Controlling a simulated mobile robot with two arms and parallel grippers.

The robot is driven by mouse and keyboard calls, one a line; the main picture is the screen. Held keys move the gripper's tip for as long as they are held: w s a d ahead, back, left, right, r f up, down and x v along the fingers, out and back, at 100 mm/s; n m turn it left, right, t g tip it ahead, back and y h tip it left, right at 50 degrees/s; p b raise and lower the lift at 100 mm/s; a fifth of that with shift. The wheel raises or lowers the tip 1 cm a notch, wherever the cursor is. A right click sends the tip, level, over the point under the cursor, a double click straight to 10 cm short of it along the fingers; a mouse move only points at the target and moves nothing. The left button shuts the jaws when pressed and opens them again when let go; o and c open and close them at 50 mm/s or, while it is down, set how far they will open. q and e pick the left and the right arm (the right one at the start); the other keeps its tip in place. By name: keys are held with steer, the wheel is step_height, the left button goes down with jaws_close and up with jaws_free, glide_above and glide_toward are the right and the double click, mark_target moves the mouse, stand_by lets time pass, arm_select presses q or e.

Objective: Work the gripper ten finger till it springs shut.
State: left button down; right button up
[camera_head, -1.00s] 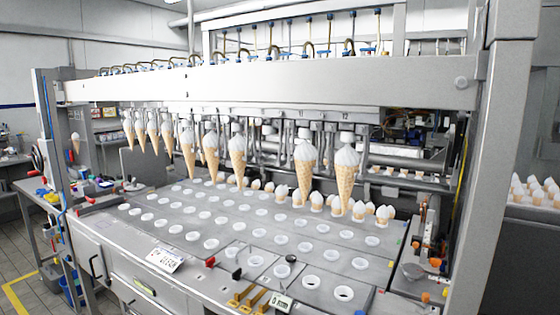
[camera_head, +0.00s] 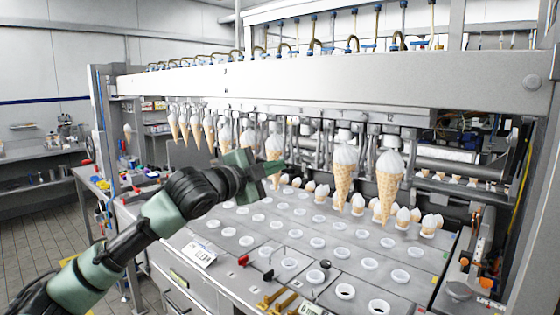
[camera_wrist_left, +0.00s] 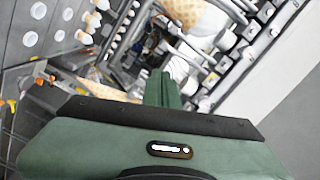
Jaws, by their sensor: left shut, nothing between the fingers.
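A row of machine grippers hangs under the long beam (camera_head: 330,90), most with a white-topped cone below. Small numbers 11 and 12 show on the beam at the right; a label for ten is not legible. The cone under 11 (camera_head: 343,185) and the cone under 12 (camera_head: 388,190) hang clear of the plate. My left gripper (camera_head: 278,166) is shut and empty, in front of a cone (camera_head: 274,143) left of 11, and partly covers it. In the left wrist view my shut fingers (camera_wrist_left: 163,88) point toward a cone (camera_wrist_left: 190,15) and metal fingers. My right gripper is not seen.
Below lies a grey plate (camera_head: 255,219) with rows of round white-rimmed holes. Small cone tips (camera_head: 322,193) stand in the back row. Brass handles (camera_head: 278,302) and a small display sit at the front edge. A side bench (camera_head: 95,180) stands left.

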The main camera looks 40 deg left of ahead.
mark_target(296, 140)
arm_select(q)
steer(key=w+p, duration=0.3)
steer(key=w, duration=0.4)
steer(key=shift+w+d+f, duration=0.15)
steer(key=shift+w, duration=0.2)
